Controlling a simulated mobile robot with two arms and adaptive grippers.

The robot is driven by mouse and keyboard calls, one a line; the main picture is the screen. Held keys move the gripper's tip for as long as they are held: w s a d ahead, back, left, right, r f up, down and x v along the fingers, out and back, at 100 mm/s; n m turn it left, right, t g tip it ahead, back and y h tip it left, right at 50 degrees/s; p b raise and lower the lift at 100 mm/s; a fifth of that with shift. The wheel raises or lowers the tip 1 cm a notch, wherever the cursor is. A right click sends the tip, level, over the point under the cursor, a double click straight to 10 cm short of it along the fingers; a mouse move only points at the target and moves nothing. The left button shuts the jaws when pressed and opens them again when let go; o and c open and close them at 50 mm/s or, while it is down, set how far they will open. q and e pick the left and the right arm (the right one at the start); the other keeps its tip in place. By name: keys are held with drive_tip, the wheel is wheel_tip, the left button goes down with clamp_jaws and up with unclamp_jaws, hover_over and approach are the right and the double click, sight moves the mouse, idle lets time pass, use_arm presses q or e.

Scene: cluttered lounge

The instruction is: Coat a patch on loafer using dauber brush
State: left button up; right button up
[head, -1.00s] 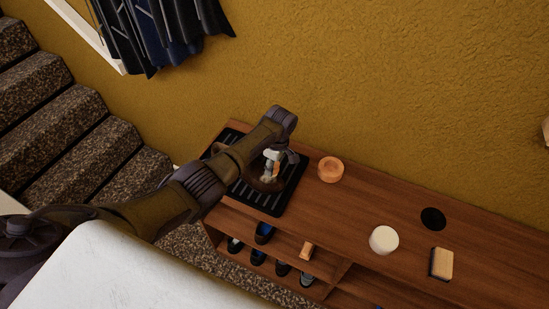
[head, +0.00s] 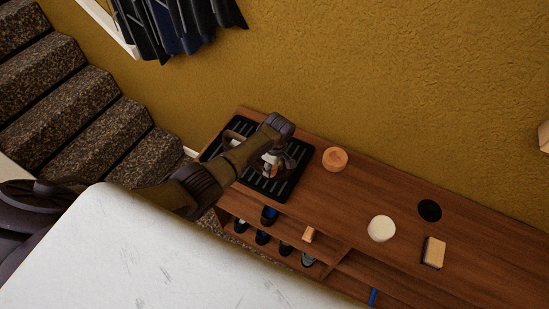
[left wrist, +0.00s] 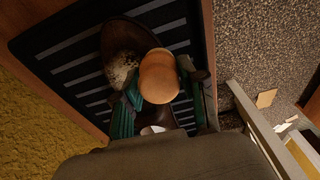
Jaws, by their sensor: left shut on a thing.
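A brown loafer (left wrist: 124,40) lies on a black ribbed mat (left wrist: 68,72) in the left wrist view. A pale speckled patch (left wrist: 120,70) shows on it. In the head view the loafer is largely hidden behind my left arm. My left gripper (head: 272,168) is over the mat, shut on the dauber brush (left wrist: 159,72). The brush's round tan end faces the wrist camera, between the green fingers, just beside the patch. The brush's far end is hidden, so I cannot tell whether it touches the loafer. My right gripper is not in view.
On the wooden bench (head: 365,195), right of the mat, stand an orange round container (head: 335,159), a white round container (head: 382,228), a black disc (head: 429,210) and a sponge-like block (head: 434,252). Several shoes sit on the shelf below. Stairs (head: 75,115) rise at left.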

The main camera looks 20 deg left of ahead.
use_arm(q)
drive_tip(key=shift+d+r, duration=0.15)
drive_tip(key=shift+r, duration=0.15)
drive_tip(key=shift+d+r, duration=0.2)
drive_tip(key=shift+r, duration=1.2)
drive_tip(key=shift+d+r, duration=0.15)
drive_tip(key=shift+r, duration=1.25)
drive_tip(key=shift+d+r, duration=0.2)
drive_tip(key=shift+r, duration=1.3)
